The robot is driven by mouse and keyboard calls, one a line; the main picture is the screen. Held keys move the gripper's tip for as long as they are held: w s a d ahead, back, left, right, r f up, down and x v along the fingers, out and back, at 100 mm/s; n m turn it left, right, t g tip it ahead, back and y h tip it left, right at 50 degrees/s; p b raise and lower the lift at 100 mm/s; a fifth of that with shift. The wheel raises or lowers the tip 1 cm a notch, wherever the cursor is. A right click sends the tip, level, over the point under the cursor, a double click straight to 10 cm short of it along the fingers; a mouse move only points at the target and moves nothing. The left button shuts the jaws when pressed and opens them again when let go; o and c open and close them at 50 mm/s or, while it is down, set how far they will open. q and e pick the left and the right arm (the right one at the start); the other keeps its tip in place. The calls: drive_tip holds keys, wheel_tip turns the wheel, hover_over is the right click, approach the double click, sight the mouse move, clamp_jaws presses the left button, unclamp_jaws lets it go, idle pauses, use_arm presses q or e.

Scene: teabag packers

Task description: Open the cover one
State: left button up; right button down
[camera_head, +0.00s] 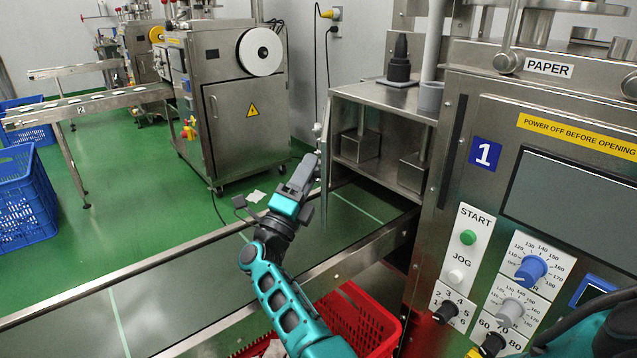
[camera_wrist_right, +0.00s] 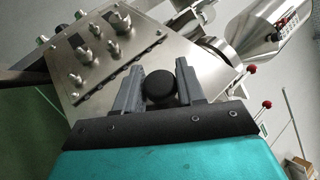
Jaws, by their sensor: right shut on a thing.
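My right gripper (camera_head: 304,172) is at mid-picture in the head view, above the conveyor, with its tip close to a thin upright metal panel (camera_head: 325,170). This panel stands nearly edge-on in front of an open steel compartment (camera_head: 343,118). In the right wrist view my right gripper is shut on a round black knob (camera_wrist_right: 160,87), one finger on each side. The knob is hidden in the head view. A blue label "1" (camera_head: 484,153) is on the machine at the right. My left gripper is not in view.
A conveyor (camera_head: 150,285) crosses below my arm, with a red crate (camera_head: 365,318) beside it. The control panel (camera_head: 470,235) stands to the right. A second machine (camera_head: 235,110) and blue crates (camera_head: 25,200) stand behind. The green floor between is mostly free.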

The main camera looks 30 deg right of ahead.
drive_tip(key=shift+w+a+m+g+h+b, duration=0.3)
drive_tip(key=shift+w+a+m+g+h, duration=0.15)
drive_tip(key=shift+w+a+g, duration=0.3)
drive_tip(key=shift+g, duration=0.25)
drive_tip(key=c, duration=0.8)
unclamp_jaws()
drive_tip(key=shift+o, duration=0.2)
drive_tip(key=s+a+f, duration=0.1)
drive_tip(key=s+a, duration=0.1)
drive_tip(key=a, duration=0.4)
drive_tip(key=s+a+p, duration=0.1)
drive_tip(key=s+a, duration=0.2)
drive_tip(key=a, duration=0.4)
drive_tip(key=shift+a+f, duration=0.25)
drive_tip(key=shift+f, duration=0.1)
